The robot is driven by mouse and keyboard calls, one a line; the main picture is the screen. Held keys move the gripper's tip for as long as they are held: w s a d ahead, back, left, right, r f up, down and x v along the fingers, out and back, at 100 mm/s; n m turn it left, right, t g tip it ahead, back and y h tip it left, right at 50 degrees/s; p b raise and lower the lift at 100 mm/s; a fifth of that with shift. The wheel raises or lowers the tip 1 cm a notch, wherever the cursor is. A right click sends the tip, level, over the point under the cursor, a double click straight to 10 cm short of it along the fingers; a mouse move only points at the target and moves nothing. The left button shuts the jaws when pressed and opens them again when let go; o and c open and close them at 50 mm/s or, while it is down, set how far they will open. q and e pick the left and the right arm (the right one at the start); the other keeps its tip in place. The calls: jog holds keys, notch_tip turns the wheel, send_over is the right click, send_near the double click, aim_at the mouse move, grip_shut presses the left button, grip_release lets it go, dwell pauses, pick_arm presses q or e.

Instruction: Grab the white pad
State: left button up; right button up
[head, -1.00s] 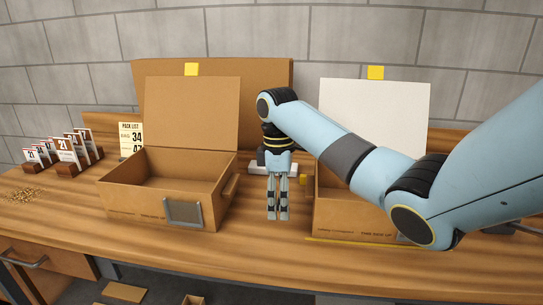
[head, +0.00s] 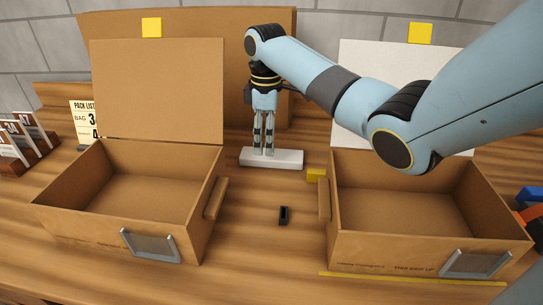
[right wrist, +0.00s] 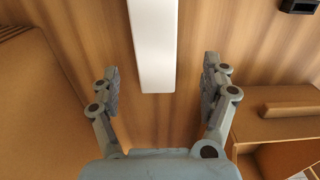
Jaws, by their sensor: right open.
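The white pad (head: 287,158) lies flat on the wooden bench between the two open cardboard boxes. My right gripper (head: 264,150) points down at the pad's left part and hides a little of it in the head view. In the right wrist view, the white pad (right wrist: 154,45) runs as a long strip from the top edge, with its near end between the open fingers of my right gripper (right wrist: 161,78). Clear gaps show on both sides, and nothing is held. My left gripper is not in view.
The left box (head: 212,215) and right box (head: 430,250) flank the pad, lids up. A yellow block (head: 316,175) sits just right of the pad, and a small black part (head: 284,215) lies in front. The bench between the boxes is otherwise clear.

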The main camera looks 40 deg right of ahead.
aim_at(272, 158)
jog(key=f, duration=0.5)
jog(key=shift+w+d+f, duration=0.15)
jog(key=shift+w+d, duration=0.05)
jog(key=shift+d, duration=0.05)
jog(key=shift+f, duration=0.25)
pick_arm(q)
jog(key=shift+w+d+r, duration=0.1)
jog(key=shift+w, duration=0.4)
pick_arm(e)
jog(key=c, duration=1.1)
